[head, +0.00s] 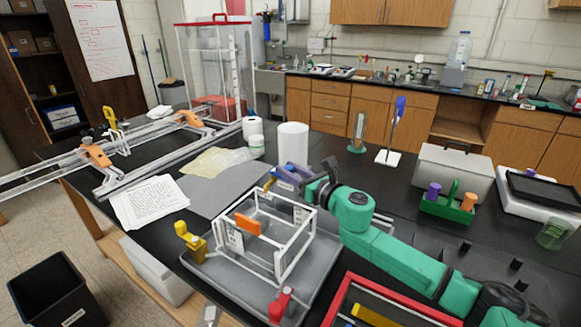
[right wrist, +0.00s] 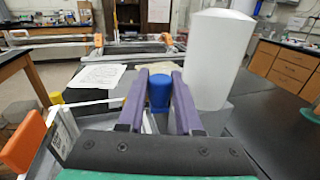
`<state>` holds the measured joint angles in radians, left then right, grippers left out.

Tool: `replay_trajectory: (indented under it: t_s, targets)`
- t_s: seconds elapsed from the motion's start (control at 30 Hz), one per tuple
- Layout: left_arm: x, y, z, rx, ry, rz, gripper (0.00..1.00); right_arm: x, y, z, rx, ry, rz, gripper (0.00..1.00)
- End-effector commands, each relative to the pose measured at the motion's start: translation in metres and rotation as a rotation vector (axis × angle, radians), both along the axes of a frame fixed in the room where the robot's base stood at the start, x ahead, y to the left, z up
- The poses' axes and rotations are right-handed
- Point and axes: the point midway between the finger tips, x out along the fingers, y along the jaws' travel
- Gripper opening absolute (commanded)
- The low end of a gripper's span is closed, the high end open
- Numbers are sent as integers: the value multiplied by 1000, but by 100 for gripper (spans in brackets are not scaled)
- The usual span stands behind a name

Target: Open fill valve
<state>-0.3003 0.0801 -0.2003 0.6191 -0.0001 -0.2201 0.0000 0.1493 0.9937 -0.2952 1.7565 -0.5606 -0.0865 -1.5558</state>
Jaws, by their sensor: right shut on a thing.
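A white extrusion frame (head: 262,238) stands on a grey tray (head: 213,270) on the black bench. My right gripper (head: 282,176) reaches in from the right to the frame's far side. In the right wrist view its two purple fingers (right wrist: 160,97) are shut on a blue knob (right wrist: 159,92), which stands upright between them. No label on the knob can be read, so I cannot tell whether it is the fill valve's handle. In the head view the knob is hard to separate from the fingers. A yellow valve handle (head: 190,240) and a red one (head: 280,304) sit at the tray's edges. My left gripper is not in view.
A white cylinder (head: 293,144) stands just beyond the right gripper; it looms large in the right wrist view (right wrist: 218,58). Papers (head: 150,202) lie left of the tray. A red-rimmed tray (head: 340,291) lies in front, and a green holder (head: 447,207) stands at right.

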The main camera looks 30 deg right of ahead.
Motion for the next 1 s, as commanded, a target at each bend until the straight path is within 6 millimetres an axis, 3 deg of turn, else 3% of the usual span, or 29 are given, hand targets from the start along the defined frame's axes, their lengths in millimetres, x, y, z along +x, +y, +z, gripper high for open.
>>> replay_trajectory:
  t_s: [0.5, 1.0]
  targets:
    - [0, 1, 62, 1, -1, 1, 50, -3, 28, 6, 9, 3, -456, 0]
    - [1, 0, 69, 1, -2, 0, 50, 3, 47, 0, 4, 0, -857, 0]
